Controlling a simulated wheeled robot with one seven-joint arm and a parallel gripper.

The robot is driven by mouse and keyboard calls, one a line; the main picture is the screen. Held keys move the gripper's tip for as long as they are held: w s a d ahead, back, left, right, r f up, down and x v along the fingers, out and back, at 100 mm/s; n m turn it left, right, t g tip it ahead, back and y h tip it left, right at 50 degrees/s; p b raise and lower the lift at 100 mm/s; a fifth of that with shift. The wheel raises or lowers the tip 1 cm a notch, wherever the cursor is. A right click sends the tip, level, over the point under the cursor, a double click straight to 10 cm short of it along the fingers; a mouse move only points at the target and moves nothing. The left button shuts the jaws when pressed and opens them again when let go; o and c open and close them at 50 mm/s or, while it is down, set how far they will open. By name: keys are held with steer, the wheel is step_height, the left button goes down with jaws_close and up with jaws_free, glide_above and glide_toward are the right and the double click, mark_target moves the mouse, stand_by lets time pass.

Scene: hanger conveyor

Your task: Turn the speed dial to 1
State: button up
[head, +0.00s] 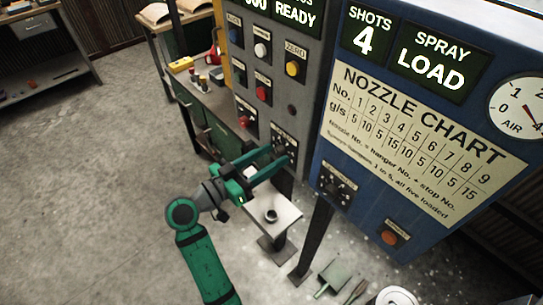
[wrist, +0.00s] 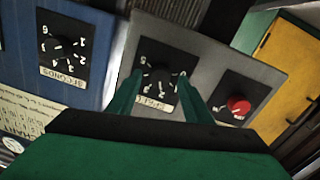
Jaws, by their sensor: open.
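The speed dial is a round black knob (wrist: 158,78) on a grey panel, ringed by white numbers with a label strip that appears upside down in the wrist view. In the head view the dial (head: 285,141) sits low on the grey panel, partly behind my gripper. My gripper (head: 279,157) is open, its two green fingers reaching toward the panel. In the wrist view the fingers (wrist: 160,92) stand on either side of the dial, with a gap to the knob. I cannot tell which number the dial points to, nor whether the fingertips touch the panel.
A similar seconds dial (wrist: 62,48) is on the neighbouring blue panel (head: 322,150). A red knob (wrist: 238,106) is on the other side of the speed dial. A small stand with a dark ring (head: 271,215) is below my gripper. Open concrete floor lies to the left.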

steer(key=shift+w+d, duration=0.2)
steer(key=c, duration=1.1)
steer(key=shift+o, duration=0.2)
steer(key=shift+n, duration=0.3)
steer(key=n, duration=0.4)
steer(key=shift+f, duration=0.1)
steer(key=shift+n+t, duration=0.3)
steer(key=shift+n, duration=1.8)
